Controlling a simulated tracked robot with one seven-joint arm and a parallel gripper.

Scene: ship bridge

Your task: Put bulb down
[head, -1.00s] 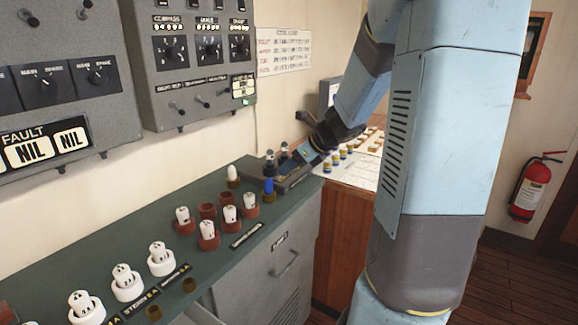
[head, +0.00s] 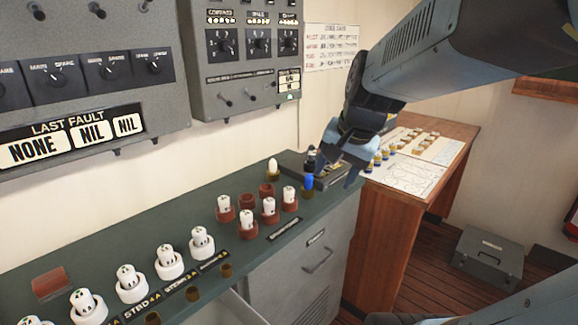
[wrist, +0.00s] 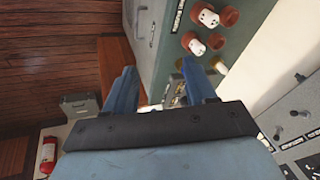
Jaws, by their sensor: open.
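A blue bulb (head: 308,182) with a brass base stands upright at the far right end of the green counter (head: 120,247). A white bulb (head: 272,168) stands just behind it to the left; it also shows in the wrist view (wrist: 218,65). My gripper (head: 339,170) is just right of the blue bulb, above the counter's end, with its fingers apart and nothing visible held. In the wrist view my gripper (wrist: 160,90) shows two separated blue fingers.
White lamps in red-brown holders (head: 247,226) and white holders (head: 170,262) line the counter. A dark tray (head: 296,163) lies behind the blue bulb. A wooden chart table (head: 398,225) stands right, a grey case (head: 481,262) on the floor. Grey wall panels (head: 245,65) hang above.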

